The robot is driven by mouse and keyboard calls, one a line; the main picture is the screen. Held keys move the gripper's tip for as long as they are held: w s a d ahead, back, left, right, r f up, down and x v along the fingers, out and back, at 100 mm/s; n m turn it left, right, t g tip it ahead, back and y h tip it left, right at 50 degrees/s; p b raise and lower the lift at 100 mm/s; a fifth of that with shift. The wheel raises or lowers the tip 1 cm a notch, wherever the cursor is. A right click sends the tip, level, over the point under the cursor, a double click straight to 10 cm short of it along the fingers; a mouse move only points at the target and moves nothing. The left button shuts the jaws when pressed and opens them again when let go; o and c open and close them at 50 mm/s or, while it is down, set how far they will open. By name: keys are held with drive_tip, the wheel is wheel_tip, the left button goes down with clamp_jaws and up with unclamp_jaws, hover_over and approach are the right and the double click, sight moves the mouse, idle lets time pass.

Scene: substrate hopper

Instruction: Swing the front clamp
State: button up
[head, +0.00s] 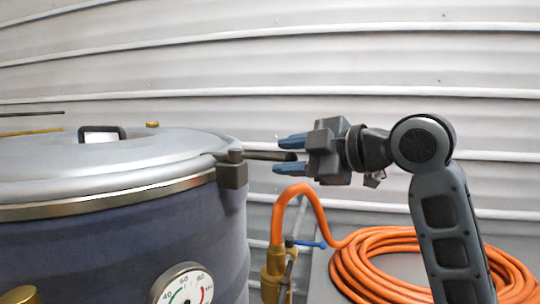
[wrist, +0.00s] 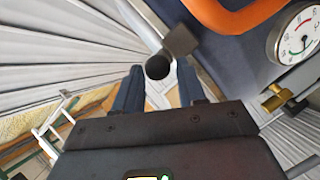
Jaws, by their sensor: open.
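A clamp (head: 232,170) with a grey-brown block sits on the rim of the round vessel, on its right side. Its dark handle (head: 262,156) sticks out to the right, level. My gripper (head: 277,155) is open, coming from the right, with one blue finger above the handle and one below. The handle's end lies between the fingers, with gaps visible. In the wrist view the handle's round dark end (wrist: 158,67) shows between the two fingers, with the clamp block (wrist: 181,42) behind it. I cannot tell which clamp is the front one.
The vessel's grey lid (head: 110,160) has a black grip (head: 102,131). A dial gauge (head: 184,290) is on the vessel's front. An orange hose (head: 300,192) rises from a brass valve (head: 274,270) below my gripper, and its coil (head: 385,262) lies on the right. A corrugated wall stands behind.

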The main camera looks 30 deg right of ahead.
sight(280, 157)
drive_tip(key=shift+p+x, duration=0.35)
drive_tip(key=shift+x, duration=1.85)
clamp_jaws()
